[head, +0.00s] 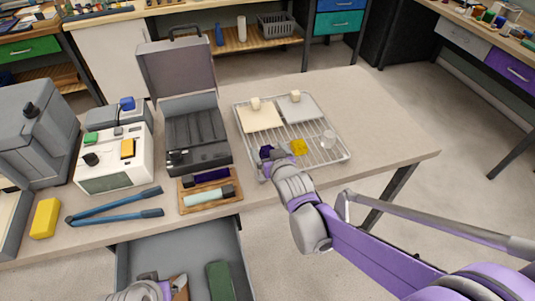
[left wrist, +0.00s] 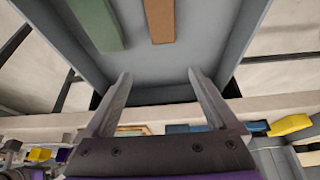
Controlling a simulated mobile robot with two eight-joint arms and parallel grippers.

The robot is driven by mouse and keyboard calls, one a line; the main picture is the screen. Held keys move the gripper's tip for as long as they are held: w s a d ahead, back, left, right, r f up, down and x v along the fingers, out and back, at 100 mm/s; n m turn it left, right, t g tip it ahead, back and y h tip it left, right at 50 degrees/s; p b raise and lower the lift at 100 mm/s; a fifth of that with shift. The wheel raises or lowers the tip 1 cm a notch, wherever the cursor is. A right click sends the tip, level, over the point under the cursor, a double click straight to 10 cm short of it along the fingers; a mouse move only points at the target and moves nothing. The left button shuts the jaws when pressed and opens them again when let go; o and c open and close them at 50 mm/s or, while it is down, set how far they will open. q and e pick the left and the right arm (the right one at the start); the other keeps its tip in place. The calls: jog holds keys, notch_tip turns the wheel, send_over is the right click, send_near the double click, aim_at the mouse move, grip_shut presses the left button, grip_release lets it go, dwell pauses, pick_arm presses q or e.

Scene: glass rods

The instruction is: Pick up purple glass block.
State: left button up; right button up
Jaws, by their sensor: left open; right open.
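The purple glass block (head: 266,151) is a small dark purple piece on the wire rack (head: 325,157), left of a yellow block (head: 299,147). My right gripper (head: 265,162) is at the rack's near left corner, right by the purple block. Its wrist hides part of the fingers, and I cannot tell whether they touch the block. My left gripper (head: 160,287) is low over the open drawer at the bottom of the head view. In the left wrist view the left gripper (left wrist: 159,73) has its fingers wide apart with nothing between them.
The drawer (head: 238,262) holds a green block (head: 220,281) and a brown piece (left wrist: 160,20). A wooden tray (head: 187,209) holds a dark purple rod and a pale one. An open grey case (head: 197,130), blue-handled tool (head: 115,205) and clear round piece (head: 328,138) are nearby. The table's right end is clear.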

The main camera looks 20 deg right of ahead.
aim_at(265, 146)
jog(key=x, duration=0.3)
jog(key=shift+a+f, duration=0.1)
jog(key=shift+f, duration=0.05)
grip_shut()
dwell(0.3)
